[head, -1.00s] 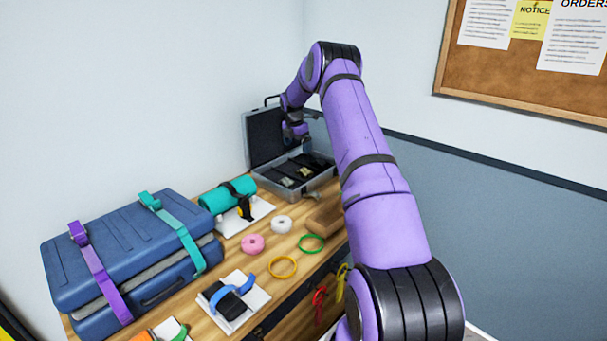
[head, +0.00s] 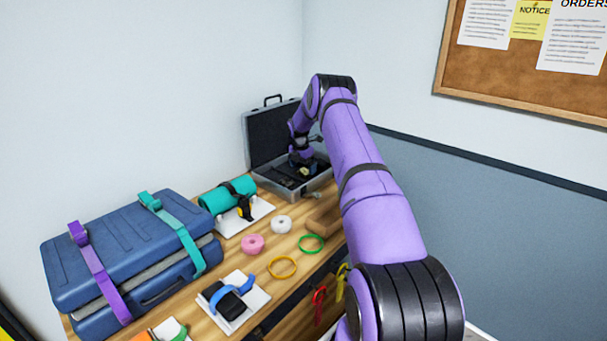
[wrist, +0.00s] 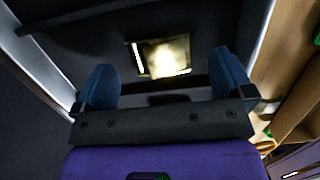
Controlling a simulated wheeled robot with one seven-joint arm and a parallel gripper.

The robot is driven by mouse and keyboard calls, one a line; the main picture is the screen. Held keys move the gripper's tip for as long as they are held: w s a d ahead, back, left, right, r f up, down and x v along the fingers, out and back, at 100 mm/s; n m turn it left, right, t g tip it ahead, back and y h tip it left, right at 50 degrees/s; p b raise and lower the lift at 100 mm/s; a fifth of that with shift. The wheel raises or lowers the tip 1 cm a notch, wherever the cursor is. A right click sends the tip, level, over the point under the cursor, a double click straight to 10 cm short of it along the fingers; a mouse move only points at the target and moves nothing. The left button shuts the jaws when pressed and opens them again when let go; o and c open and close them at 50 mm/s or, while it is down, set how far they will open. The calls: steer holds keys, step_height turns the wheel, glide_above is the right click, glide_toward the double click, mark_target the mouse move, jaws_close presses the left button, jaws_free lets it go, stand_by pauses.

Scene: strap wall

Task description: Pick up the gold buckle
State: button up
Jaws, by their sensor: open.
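The gold buckle (wrist: 166,56) is a shiny rectangular piece lying on the dark lining of the open case (head: 322,181), seen in the wrist view. My gripper (wrist: 165,78) is open, with one blue fingertip on each side of the picture. The buckle shows between and just beyond the fingertips, apart from both. In the head view my gripper (head: 303,163) is down inside the case. It partly hides the case's contents, and a small pale gold shape shows beside it.
The case's raised lid stands behind my gripper. A blue suitcase (head: 110,240) fills the left of the bench.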

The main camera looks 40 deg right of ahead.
steer(key=shift+d+f, duration=0.1)
steer(key=shift+f, duration=0.7)
steer(key=c, duration=1.1)
steer(key=shift+o, duration=0.2)
